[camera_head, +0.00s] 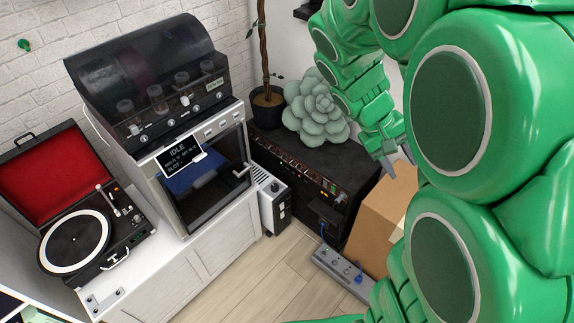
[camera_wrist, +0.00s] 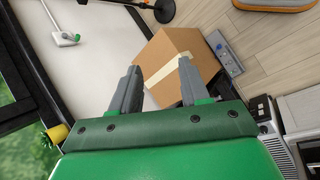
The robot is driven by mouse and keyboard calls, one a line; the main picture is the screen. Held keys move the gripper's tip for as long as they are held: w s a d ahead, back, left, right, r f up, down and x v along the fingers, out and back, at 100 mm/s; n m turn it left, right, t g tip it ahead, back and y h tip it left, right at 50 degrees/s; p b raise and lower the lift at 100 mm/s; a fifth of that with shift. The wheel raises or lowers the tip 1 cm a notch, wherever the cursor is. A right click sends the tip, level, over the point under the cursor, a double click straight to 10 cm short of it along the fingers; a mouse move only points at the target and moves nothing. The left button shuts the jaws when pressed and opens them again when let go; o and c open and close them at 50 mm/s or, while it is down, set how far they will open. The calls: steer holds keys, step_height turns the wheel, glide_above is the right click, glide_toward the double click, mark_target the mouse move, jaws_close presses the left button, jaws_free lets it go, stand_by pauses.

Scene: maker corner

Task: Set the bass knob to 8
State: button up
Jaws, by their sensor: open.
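A black amplifier (camera_head: 345,165) stands on the floor against the back wall. A brown control strip (camera_head: 300,172) with a row of small knobs runs along its upper front edge. The knobs are too small to read, so I cannot tell which one is bass or where it points. My gripper (camera_head: 396,161) is open and empty, to the right of the amplifier and above a cardboard box. In the wrist view the two grey fingers of my gripper (camera_wrist: 158,66) are apart with nothing held between them, and no knob shows clearly.
The cardboard box (camera_head: 388,222) stands close to the amplifier's right front. A grey pedal board (camera_head: 342,271) lies on the floor before it. A succulent (camera_head: 315,107) rests on or behind the amplifier. A 3D printer (camera_head: 190,165) and record player (camera_head: 78,240) stand left. Floor (camera_head: 270,275) between is clear.

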steer(key=w+d+f+n+t+h, duration=0.1)
steer(key=w+f+n+h, duration=0.15)
steer(key=w, duration=0.55)
steer(key=w+d+f+n+t+h, duration=0.15)
steer(key=w+f, duration=0.25)
steer(key=w, duration=0.5)
steer(key=w+a+f+n+t+h, duration=0.1)
steer(key=w+a+f+n+t, duration=0.15)
steer(key=w+f, duration=0.4)
steer(key=w+a+f+n+t+h, duration=0.1)
steer(key=w+a+f+t, duration=0.15)
steer(key=w+f, duration=0.4)
steer(key=n+t+y, duration=0.5)
steer(key=n+t, duration=0.3)
steer(key=n, duration=0.3)
glide_toward(291, 162)
steer(key=x, duration=0.7)
steer(key=shift+w+a+f, duration=0.25)
steer(key=shift+w+f, duration=0.1)
steer(key=shift+f, duration=0.05)
jaws_close()
